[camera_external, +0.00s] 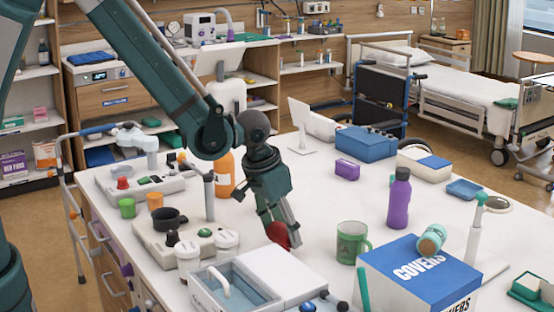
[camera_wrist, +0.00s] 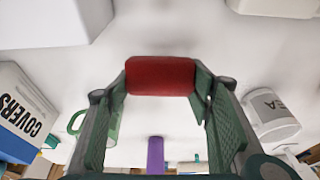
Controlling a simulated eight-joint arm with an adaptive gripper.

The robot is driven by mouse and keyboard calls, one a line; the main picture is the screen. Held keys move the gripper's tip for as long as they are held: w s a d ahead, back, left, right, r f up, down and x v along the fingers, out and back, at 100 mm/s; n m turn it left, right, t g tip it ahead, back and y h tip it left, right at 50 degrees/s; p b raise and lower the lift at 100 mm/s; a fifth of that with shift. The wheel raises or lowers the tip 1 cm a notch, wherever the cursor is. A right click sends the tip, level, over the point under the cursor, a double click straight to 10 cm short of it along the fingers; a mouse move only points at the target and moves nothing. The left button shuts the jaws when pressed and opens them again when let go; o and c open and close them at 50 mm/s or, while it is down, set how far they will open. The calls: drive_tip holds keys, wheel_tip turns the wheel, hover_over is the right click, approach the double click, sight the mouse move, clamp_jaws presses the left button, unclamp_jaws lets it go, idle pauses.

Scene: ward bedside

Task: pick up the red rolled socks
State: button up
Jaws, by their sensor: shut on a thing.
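The red rolled socks (camera_external: 279,235) are at the fingertips of my gripper (camera_external: 277,222) in the external view, low over the white table. In the wrist view the socks (camera_wrist: 160,75) are a short red roll lying crosswise between the two fingertips. My gripper (camera_wrist: 160,88) is shut on them, with a finger against each end. The fingers cover part of the socks in the external view. I cannot tell whether the socks touch the table.
A green mug (camera_external: 352,243) and the blue-and-white COVERS box (camera_external: 415,275) stand to the right. A purple bottle (camera_external: 399,200) stands behind the mug. A white basin unit (camera_external: 262,282) is in front, and an orange bottle (camera_external: 225,174) is behind left. Some table is bare right of the gripper.

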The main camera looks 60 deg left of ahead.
sight(284, 225)
drive_tip(key=shift+r, duration=3.85)
